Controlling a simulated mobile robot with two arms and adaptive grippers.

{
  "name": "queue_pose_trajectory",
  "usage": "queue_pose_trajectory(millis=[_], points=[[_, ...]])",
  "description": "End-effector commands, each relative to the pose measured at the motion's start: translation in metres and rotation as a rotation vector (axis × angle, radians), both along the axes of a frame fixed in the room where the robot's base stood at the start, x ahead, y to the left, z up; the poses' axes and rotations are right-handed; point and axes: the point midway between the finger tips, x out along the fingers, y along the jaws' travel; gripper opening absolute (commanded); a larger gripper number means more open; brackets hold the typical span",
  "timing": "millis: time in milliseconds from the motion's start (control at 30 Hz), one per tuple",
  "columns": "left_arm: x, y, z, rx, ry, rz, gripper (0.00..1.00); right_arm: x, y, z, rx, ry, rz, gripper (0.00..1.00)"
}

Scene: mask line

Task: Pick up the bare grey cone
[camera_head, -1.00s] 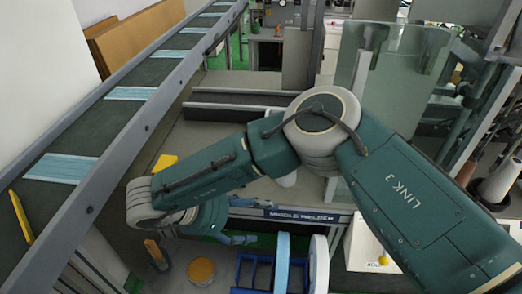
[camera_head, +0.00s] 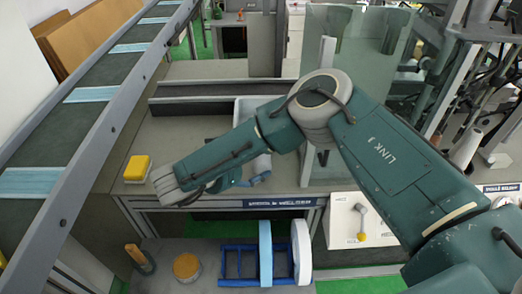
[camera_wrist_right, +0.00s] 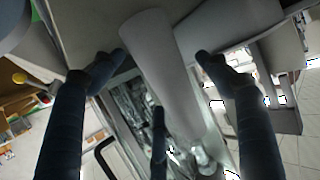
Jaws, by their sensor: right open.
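A smooth grey cone (camera_wrist_right: 165,75) runs lengthwise between the fingers of my right gripper (camera_wrist_right: 150,65) in the right wrist view. The fingers are open and stand on both sides of it; I cannot tell whether any touches it. In the head view my right gripper (camera_head: 250,180) is low over the front part of the grey workbench. A grey piece (camera_head: 262,164) shows just behind its fingers, partly hidden by my arm; it looks like the same cone. My left gripper is not in view.
A pale tray (camera_head: 239,106) lies behind my forearm. A yellow block (camera_head: 137,168) sits at the bench's left. A clear panel (camera_head: 345,80) stands behind my elbow. A white lever panel (camera_head: 345,220) is at the front right. A conveyor (camera_head: 85,110) runs along the left.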

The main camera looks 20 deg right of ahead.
Motion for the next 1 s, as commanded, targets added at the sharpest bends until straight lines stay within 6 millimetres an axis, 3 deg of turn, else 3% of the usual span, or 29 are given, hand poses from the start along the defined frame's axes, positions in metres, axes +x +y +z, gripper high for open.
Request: queue_pose_trajectory(millis=[133,367,600,1000], points=[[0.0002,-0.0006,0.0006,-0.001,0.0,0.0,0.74,0.0048,-0.0101,-0.0056,0.0,0.002,-0.001,0.75],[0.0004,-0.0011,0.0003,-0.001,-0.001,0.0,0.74,0.0056,-0.0103,-0.0056,0.0,0.0,0.0,0.73],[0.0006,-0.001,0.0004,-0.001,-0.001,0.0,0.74,0.0056,-0.0102,-0.0057,0.0,0.0,0.0,0.28],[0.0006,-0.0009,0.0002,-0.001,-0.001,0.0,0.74,0.0054,-0.0097,-0.0067,0.002,0.002,0.001,0.26]])
